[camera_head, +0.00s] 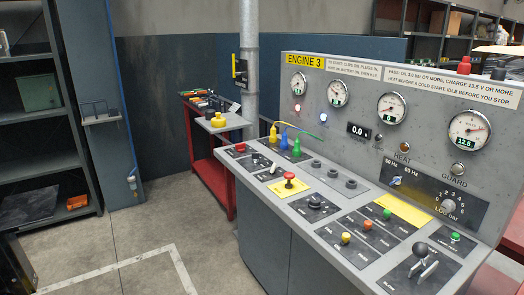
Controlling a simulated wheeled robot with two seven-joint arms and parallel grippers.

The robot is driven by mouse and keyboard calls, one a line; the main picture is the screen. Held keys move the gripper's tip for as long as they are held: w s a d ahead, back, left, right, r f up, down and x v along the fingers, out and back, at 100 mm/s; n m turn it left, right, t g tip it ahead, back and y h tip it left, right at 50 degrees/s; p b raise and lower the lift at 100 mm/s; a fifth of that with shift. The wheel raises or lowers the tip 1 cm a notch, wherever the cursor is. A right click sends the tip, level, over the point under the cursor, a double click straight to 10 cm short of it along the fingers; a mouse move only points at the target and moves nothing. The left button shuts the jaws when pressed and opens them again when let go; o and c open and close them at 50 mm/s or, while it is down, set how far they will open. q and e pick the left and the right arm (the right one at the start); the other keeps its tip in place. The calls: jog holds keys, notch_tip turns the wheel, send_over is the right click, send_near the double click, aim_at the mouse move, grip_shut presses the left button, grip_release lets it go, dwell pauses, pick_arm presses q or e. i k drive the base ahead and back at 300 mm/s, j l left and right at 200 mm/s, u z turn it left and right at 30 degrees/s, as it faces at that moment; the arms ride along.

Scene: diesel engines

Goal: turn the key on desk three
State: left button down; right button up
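The desk (300,225) marked "ENGINE 3" (304,62) fills the right half of the view, with a sloped control top and an upright gauge panel (360,100). A black rotary knob (316,202) sits on a dark plate on the desk top; I cannot tell whether it is the key. Small switches (262,161) sit on another plate farther back, too small to make out. A red mushroom button (289,179) stands near the desk's front edge. Neither of my grippers is in view.
A black-knobbed lever (419,249) stands at the desk's near end. Coloured plugs with cables (297,145) stand at the back left of the top. A red cart (210,175) is beyond the desk. Shelves (40,130) stand at left. The floor (130,240) between is clear.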

aim_at(254, 156)
jog(key=i, duration=0.1)
jog(key=i+j+z, duration=0.15)
jog(key=i+j, duration=0.15)
jog(key=i+j+z, duration=0.1)
jog(key=i+j, duration=0.15)
jog(key=i+j+z, duration=0.15)
jog(key=j, duration=0.3)
jog(key=i+j+z, duration=0.15)
jog(key=i+j, duration=0.2)
jog(key=i+j+z, duration=0.1)
jog(key=j, duration=0.35)
jog(key=i+j+z, duration=0.15)
jog(key=i+j, duration=0.2)
jog(key=j, duration=0.1)
